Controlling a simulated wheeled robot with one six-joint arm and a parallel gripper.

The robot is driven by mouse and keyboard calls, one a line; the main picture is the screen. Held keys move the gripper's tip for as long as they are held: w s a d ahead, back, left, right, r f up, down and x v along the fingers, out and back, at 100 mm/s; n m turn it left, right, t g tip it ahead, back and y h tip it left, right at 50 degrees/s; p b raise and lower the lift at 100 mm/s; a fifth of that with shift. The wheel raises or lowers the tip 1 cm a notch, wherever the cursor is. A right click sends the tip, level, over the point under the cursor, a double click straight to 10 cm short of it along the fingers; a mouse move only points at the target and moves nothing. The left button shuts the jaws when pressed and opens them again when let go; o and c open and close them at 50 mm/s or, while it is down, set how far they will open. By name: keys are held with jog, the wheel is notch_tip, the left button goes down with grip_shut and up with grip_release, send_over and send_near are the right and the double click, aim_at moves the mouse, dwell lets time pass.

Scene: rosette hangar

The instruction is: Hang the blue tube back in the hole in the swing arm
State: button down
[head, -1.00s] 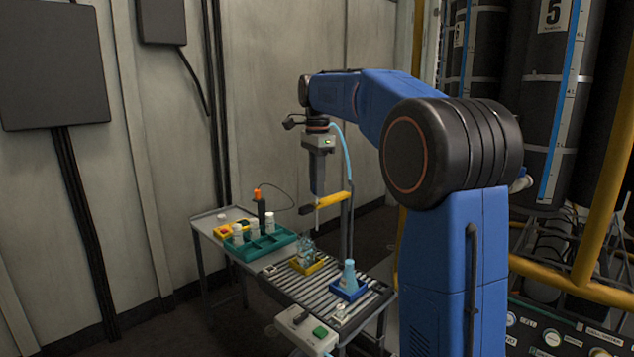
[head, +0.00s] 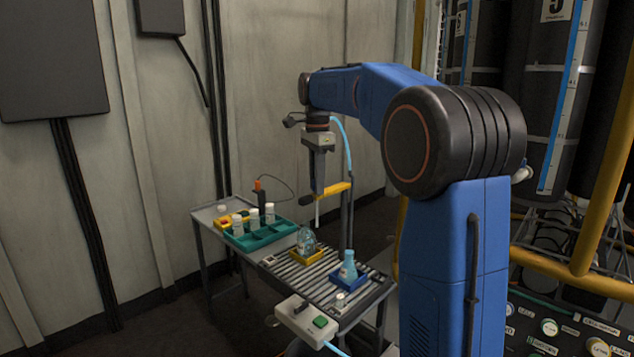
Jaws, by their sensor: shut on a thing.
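My gripper (head: 318,189) points straight down over the table and is shut. The yellow swing arm (head: 335,190) reaches left from a dark post to the gripper's fingertips. A thin pale stem (head: 317,214) hangs upright just below the fingertips and the swing arm's left part. It appears to be the lower part of the tube in my gripper; its upper part is hidden and no clear blue shows. The hole in the swing arm is hidden, so I cannot tell whether the tube is inside it or beside it.
Below stand a clear bottle in a yellow tray (head: 306,259) and a light blue bottle (head: 348,267) in a blue tray, on a roller table (head: 300,276). A teal rack (head: 262,239) with white-capped vials is at left. A control box (head: 307,318) is at the front.

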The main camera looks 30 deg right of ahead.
jog(key=shift+f, duration=0.2)
jog(key=c, duration=0.9)
grip_release()
jog(key=shift+r, duration=0.1)
jog(key=shift+r, duration=2.9)
jog(key=s+a+f+n+t, duration=0.1)
jog(key=s+a+f+n, duration=0.3)
jog(key=s, duration=0.5)
jog(key=s+a+f+n+t, duration=0.1)
jog(key=s+f+n, duration=0.4)
jog(key=s, duration=0.5)
jog(key=s+a+f+n+t, duration=0.1)
jog(key=s+a+f+n, duration=0.3)
jog(key=s, duration=0.5)
jog(key=s+f+n, duration=0.2)
jog(key=s+f, duration=0.1)
jog(key=f, duration=0.1)
jog(key=s+f+n+t, duration=0.1)
jog(key=s+f, duration=0.2)
jog(key=f, duration=0.1)
jog(key=s+f+n, duration=0.2)
jog(key=s+f, duration=0.1)
jog(key=f, duration=0.1)
jog(key=shift+s+d+n+t, duration=0.15)
jog(key=shift+s+n+t, duration=0.15)
jog(key=shift+t, duration=0.1)
